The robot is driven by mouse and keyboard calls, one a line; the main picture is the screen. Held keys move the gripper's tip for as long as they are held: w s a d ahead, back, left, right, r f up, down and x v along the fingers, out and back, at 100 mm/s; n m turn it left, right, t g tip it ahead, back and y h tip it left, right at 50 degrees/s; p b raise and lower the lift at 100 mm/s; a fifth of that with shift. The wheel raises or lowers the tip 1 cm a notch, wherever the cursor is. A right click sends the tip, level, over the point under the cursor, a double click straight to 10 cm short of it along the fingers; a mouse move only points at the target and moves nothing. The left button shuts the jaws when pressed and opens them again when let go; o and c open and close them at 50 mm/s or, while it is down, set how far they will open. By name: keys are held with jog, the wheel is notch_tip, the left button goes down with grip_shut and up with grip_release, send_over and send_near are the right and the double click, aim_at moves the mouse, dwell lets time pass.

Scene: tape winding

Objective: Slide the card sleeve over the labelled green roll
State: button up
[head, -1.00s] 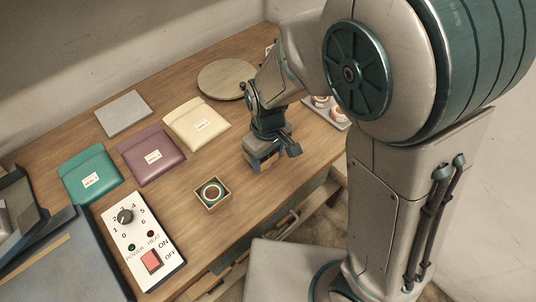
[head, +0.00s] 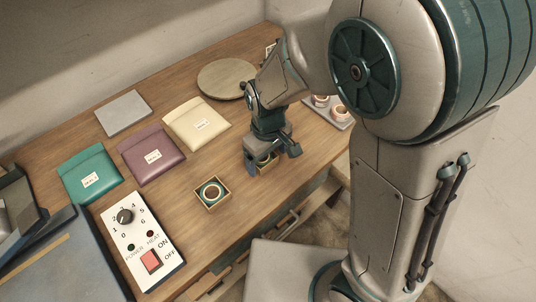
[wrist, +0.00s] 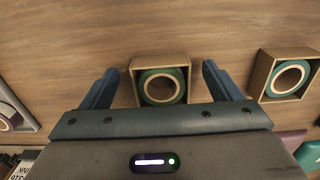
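My gripper (wrist: 161,72) is open, with one dark blue finger on each side of a tan card sleeve (wrist: 160,62) and a gap on both sides. The sleeve stands around a green roll (wrist: 148,76) with a pale inner ring; the roll's lower part is hidden by my gripper. The same sleeve (head: 268,167) shows partly under my gripper (head: 265,155) in the head view. A second card sleeve (head: 223,199) with a teal-green roll (head: 212,191) lies nearer the control box; it is at the right in the wrist view (wrist: 314,88). I cannot make out a label on either roll.
A grey tray with rolls (head: 341,118) stands right of my gripper. Green (head: 89,172), purple (head: 150,150) and cream (head: 197,122) pouches lie to the left. A control box (head: 140,232) stands at the front left. A round board (head: 225,78) lies behind.

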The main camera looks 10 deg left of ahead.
notch_tip(320, 180, up, 14)
dwell(0.7)
jog(key=shift+f, duration=0.1)
dwell(0.3)
jog(key=s+d+m+t, duration=0.1)
jog(key=s+d+m, duration=0.2)
jog(key=d, duration=0.7)
jog(key=s+d+m+t, duration=0.2)
jog(key=s+d+m, duration=0.1)
jog(key=d+m, duration=0.4)
jog(key=shift+d+r, duration=0.3)
jog(key=shift+d, duration=1.6)
jog(key=shift+s, duration=0.1)
